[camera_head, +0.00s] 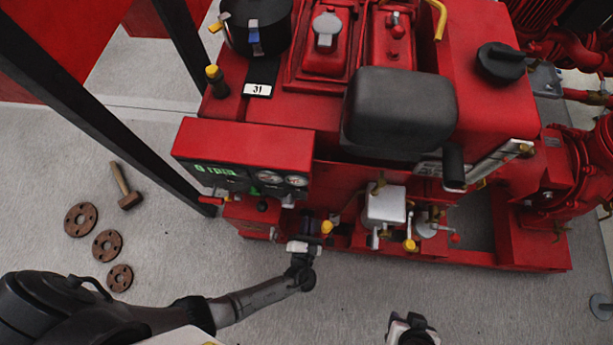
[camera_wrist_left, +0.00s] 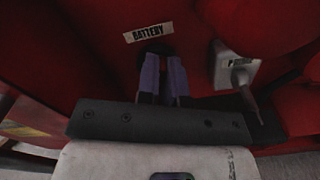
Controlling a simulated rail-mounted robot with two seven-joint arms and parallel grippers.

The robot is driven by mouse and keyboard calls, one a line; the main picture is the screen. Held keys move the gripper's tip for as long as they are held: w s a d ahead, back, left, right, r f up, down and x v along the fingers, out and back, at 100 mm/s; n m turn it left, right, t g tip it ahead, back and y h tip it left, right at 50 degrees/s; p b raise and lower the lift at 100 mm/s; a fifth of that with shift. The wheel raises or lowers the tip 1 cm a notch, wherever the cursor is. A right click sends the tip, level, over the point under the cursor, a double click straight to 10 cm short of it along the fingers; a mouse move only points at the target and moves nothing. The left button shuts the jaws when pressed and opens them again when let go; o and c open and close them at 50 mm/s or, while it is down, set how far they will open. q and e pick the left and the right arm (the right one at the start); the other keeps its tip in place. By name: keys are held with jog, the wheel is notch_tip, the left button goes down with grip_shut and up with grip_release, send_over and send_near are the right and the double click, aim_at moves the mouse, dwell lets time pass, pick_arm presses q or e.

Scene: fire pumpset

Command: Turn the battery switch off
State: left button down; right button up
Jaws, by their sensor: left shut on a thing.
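The battery switch (camera_wrist_left: 153,49) is a dark knob under a "BATTERY" label (camera_wrist_left: 149,33) on the red panel in the left wrist view. My left gripper (camera_wrist_left: 164,75) has its two fingers close together on the knob, which they mostly hide. In the head view my left gripper (camera_head: 307,227) reaches the lower front of the red pumpset (camera_head: 245,145), below the gauge panel. The switch's turned position cannot be made out. My right gripper (camera_head: 411,324) is at the bottom edge of the head view, apart from the pumpset, with its fingers not clear.
A grey box with a lever (camera_wrist_left: 236,70) sits right of the switch in the left wrist view. Yellow-capped valves (camera_head: 409,245) and a silver box (camera_head: 385,205) are to the right. A hammer (camera_head: 126,187) and rusty flanges (camera_head: 107,245) lie on the floor at left.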

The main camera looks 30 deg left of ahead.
pick_arm(q)
jog(key=m+p, duration=0.1)
jog(key=m, duration=0.2)
jog(key=shift+w+d, duration=0.1)
jog(key=shift+d, duration=0.05)
jog(key=m+p, duration=0.2)
jog(key=m, duration=0.1)
jog(key=shift+d+f+m, duration=0.15)
jog(key=shift+d+m, duration=0.05)
jog(key=shift+m, duration=0.1)
jog(key=m, duration=0.3)
jog(key=shift+f+p, duration=0.25)
jog(key=shift+p, duration=0.15)
jog(key=shift+d+f+m, duration=0.1)
jog(key=shift+f+m, duration=0.05)
jog(key=shift+m, duration=0.65)
jog(key=shift+f+m, duration=0.1)
jog(key=shift+m, duration=0.7)
jog(key=c, duration=1.3)
grip_release()
jog(key=shift+o, duration=0.2)
jog(key=shift+p, duration=0.3)
